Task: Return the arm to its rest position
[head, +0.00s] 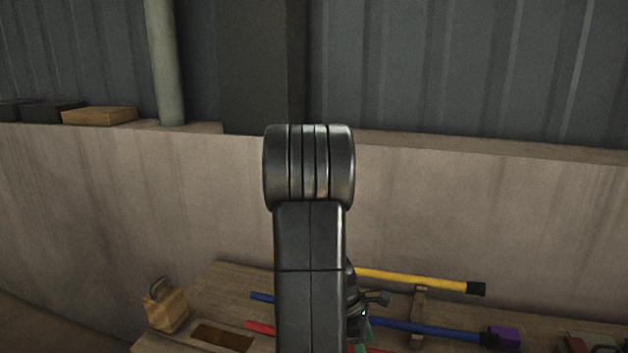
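My dark arm (310,250) stands upright in the middle of the head view, with its rounded joint at the top in front of the wall. My gripper (377,298) shows only in part at the arm's lower right, low over the wooden bench. The arm hides most of it, so I cannot tell whether it is open or shut, or whether it touches anything.
The wooden bench (215,285) holds a yellow-handled tool (415,279), a blue-handled tool (440,328) and red handles (260,328). A wooden block with a grey handle (165,308) stands at the left. A concrete wall (480,210) rises behind; space above the bench is clear.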

